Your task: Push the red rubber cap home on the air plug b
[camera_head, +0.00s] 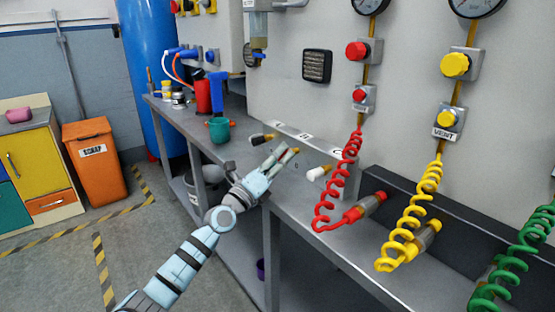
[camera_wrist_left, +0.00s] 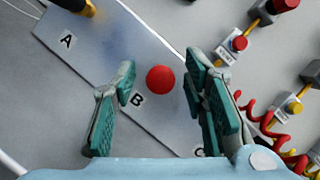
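The red cap (camera_wrist_left: 160,79) shows end-on as a round disc beside the letter B on the grey labelled strip (camera_wrist_left: 98,55) in the left wrist view. My left gripper (camera_wrist_left: 159,64) is open, with one teal-padded finger on each side of the cap and a gap to both. The air plug behind the cap is hidden in that view. In the head view my left gripper (camera_head: 288,155) is at the middle of the strip, between a black-capped plug (camera_head: 262,138) and a white-capped plug (camera_head: 318,172). It largely covers the middle plug. My right gripper is out of view.
Red (camera_head: 350,165) and yellow (camera_head: 424,190) coiled hoses hang right of the gripper. A grey bench top (camera_head: 290,200) runs below the strip.

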